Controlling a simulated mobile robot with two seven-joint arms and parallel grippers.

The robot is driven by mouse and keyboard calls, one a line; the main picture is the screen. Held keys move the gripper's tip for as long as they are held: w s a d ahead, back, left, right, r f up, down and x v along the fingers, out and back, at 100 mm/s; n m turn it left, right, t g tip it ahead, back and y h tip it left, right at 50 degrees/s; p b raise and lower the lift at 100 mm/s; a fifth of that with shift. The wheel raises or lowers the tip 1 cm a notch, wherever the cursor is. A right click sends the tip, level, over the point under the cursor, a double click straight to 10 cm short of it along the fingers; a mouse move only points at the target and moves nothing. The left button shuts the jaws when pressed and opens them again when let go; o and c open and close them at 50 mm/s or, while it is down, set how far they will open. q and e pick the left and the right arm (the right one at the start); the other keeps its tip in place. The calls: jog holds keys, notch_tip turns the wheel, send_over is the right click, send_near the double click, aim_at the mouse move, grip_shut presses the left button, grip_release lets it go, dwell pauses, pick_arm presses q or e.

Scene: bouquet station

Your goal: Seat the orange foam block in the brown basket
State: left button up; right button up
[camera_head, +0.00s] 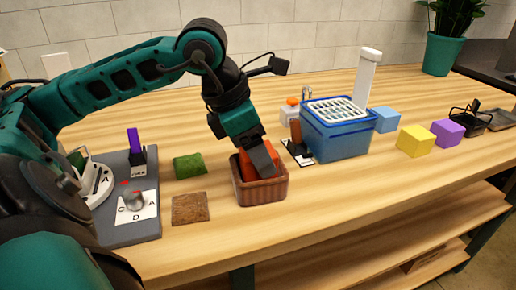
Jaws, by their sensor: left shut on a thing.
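The orange foam block (246,160) shows beside my left gripper (262,162), partly hidden by it. The block is at the mouth of the brown basket (262,191), its lower part inside the rim. My left gripper comes down from above and is shut on the block. I cannot tell whether the block touches the basket floor. The basket stands on the wooden table near its front edge. My right gripper is not in view.
A green block (189,166) and a brown mat (190,208) lie left of the basket. A blue crate (340,137) stands to the right, with yellow (415,141), blue (386,119) and purple (447,131) blocks beyond. A grey board (145,228) lies at left. The front right tabletop is clear.

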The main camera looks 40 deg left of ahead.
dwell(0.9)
pick_arm(q)
jog(key=o, duration=1.3)
jog(key=shift+o, duration=0.5)
jog(key=shift+r, duration=0.1)
